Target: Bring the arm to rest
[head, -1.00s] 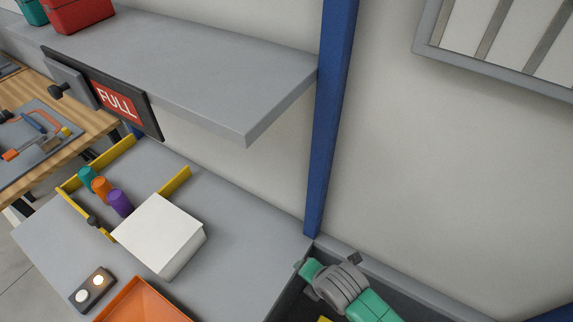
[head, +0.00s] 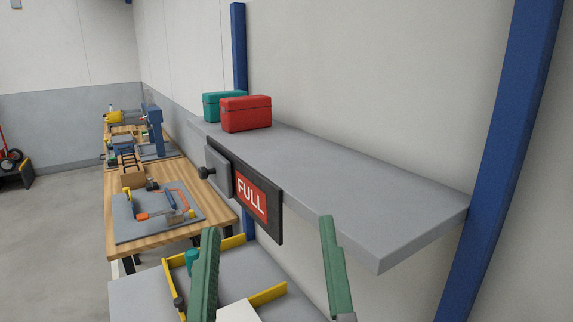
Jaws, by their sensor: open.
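My gripper (head: 269,226) is at the bottom centre of the head view, its two green fingers pointing up and spread wide apart. Nothing is between the fingers that I can tell is held. The fingers stand in front of the grey table (head: 140,296) and the area below the shelf. The rest of my arm is mostly outside the picture.
A grey shelf (head: 350,185) holds a red case (head: 246,113) and a teal case (head: 212,106). A FULL sign (head: 252,197) hangs at its front edge. A white block (head: 238,312), teal cylinder (head: 192,257) and yellow rail (head: 268,296) are near the gripper. A wooden bench (head: 160,235) stands left.

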